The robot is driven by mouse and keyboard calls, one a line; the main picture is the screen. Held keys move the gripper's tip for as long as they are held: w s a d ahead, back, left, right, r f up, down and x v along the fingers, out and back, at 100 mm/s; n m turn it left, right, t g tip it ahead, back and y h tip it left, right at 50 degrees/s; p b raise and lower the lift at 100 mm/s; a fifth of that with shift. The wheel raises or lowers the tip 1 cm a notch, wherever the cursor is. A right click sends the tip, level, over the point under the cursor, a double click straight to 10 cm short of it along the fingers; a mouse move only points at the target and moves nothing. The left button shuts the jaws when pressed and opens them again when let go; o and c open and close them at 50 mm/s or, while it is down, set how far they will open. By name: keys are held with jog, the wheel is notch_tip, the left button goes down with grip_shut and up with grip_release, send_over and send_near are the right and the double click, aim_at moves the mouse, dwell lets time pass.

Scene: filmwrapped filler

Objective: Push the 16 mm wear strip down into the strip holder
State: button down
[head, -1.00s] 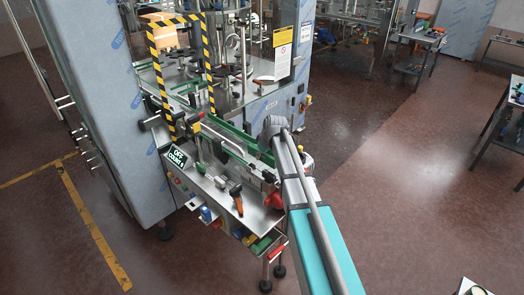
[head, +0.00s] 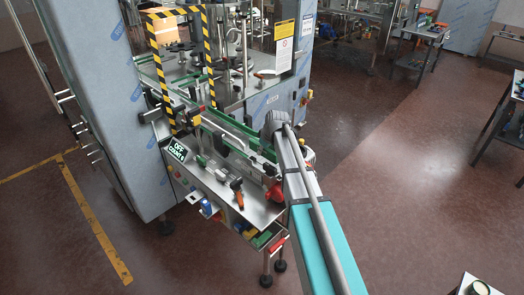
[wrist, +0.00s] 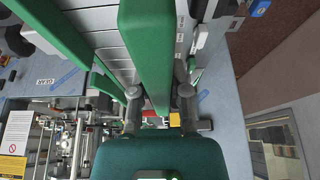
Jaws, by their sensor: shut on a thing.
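In the wrist view, my gripper (wrist: 160,92) has its two grey fingers on either side of a thick green strip (wrist: 150,45), which I take to be the wear strip. The strip runs from the top edge down between the fingers, above the grey slatted conveyor. In the head view, my gripper is hidden behind my arm, near the green-edged conveyor (head: 224,137).
A second green rail (wrist: 55,32) lies left of the strip. In the head view, a steel shelf (head: 258,213) with several tools stands in front of the conveyor. A yellow-black striped frame (head: 206,62) rises behind it.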

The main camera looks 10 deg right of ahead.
jog(key=b, duration=0.4)
send_over(260, 167)
jog(key=shift+s+d+f, duration=0.15)
jog(key=shift+f, duration=0.55)
jog(key=shift+s+d+f, duration=0.15)
jog(key=shift+f, duration=0.5)
jog(key=shift+s+d+f, duration=0.15)
jog(key=shift+f, duration=0.55)
jog(key=shift+f+b, duration=0.8)
jog(key=shift+f, duration=0.2)
dwell(0.9)
jog(key=shift+r+p, duration=0.35)
jog(key=shift+f+b, duration=0.6)
dwell(2.5)
